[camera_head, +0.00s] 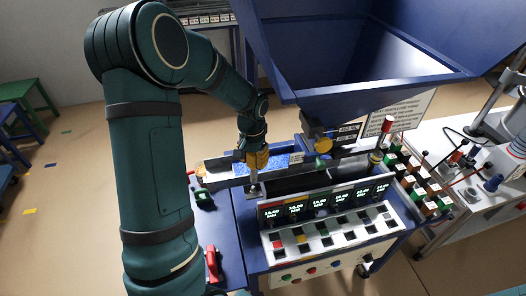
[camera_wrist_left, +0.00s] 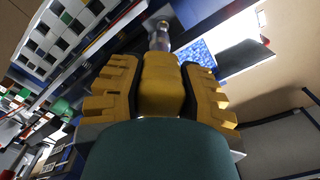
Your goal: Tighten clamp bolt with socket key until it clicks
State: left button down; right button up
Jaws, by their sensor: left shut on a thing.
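My left gripper (camera_head: 256,160) has yellow fingers and points down at the left end of the blue bench machine. It is shut on the socket key (camera_head: 253,178), whose grey shank reaches down to a small light metal plate (camera_head: 254,191). In the left wrist view the gripper (camera_wrist_left: 160,90) has a finger on each side of a yellow block, and the key's shank (camera_wrist_left: 160,40) sticks out beyond it. The shank's end is at a pale metal part (camera_wrist_left: 161,18). The clamp bolt itself is hidden or too small to make out. My right gripper is not in view.
A large blue hopper (camera_head: 350,60) hangs above and right of the gripper. A panel with several displays and switches (camera_head: 330,225) stands at the lower right. A red-handled object (camera_head: 212,263) and a green-black object (camera_head: 204,199) lie left on the blue bench.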

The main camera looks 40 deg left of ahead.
aim_at(252, 172)
pick_arm(q)
jog(key=shift+w+a, duration=0.15)
jog(key=shift+a, duration=0.2)
jog(key=shift+s+r, duration=0.15)
jog(key=shift+s, duration=0.1)
jog(key=shift+d+f+b, duration=0.1)
jog(key=shift+f+b, duration=0.6)
jog(key=shift+f, duration=0.4)
jog(key=shift+f+b, duration=0.3)
jog(key=shift+f, duration=0.2)
jog(key=shift+f+b, duration=0.95)
jog(key=shift+f, duration=0.5)
dwell(0.4)
jog(key=c, duration=0.6)
grip_release()
